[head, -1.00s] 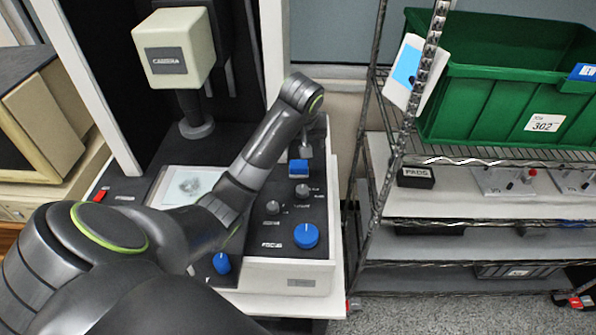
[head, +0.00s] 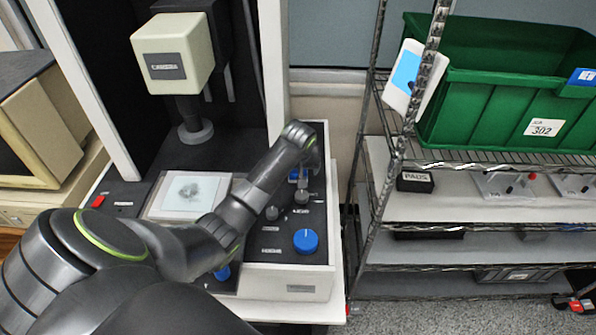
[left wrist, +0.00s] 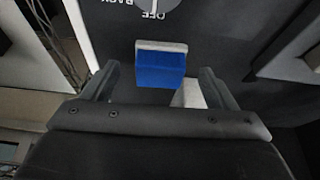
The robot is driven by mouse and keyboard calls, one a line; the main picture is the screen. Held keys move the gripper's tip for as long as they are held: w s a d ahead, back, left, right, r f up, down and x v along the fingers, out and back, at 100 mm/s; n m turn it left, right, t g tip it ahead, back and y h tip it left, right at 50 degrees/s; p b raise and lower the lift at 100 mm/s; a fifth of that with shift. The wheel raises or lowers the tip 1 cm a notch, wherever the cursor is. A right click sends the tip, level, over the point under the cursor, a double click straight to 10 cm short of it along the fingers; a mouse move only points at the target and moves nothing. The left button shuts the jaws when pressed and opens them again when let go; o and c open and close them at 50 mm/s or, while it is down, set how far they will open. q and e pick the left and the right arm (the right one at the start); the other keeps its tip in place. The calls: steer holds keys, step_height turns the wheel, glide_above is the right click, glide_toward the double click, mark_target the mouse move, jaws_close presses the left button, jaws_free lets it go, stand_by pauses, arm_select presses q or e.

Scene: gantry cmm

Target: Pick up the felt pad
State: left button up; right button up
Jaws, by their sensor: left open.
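A small blue block with a pale strip along one side, apparently the felt pad (left wrist: 160,68), sits on the dark control panel. In the left wrist view it lies ahead of and between the two fingers of my left gripper (left wrist: 158,76). The gripper is open, with a gap visible on both sides of the pad. In the head view the pad (head: 294,174) is mostly hidden behind my left wrist and gripper (head: 302,180). My right gripper is not in view.
The panel (head: 262,260) has grey knobs (head: 272,213) and a blue knob (head: 306,240) close by. A camera head (head: 172,55) stands over a glass plate (head: 190,193). A wire rack (head: 388,190) with a green bin (head: 490,105) stands at the right.

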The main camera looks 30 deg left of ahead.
arm_select(q)
steer(key=shift+x, duration=0.85)
steer(key=shift+w+f, duration=0.1)
steer(key=shift+f, duration=0.25)
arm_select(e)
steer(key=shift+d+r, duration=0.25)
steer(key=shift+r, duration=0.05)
arm_select(q)
steer(key=c, duration=1.1)
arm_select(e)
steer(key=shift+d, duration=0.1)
arm_select(q)
steer(key=shift+r, duration=0.1)
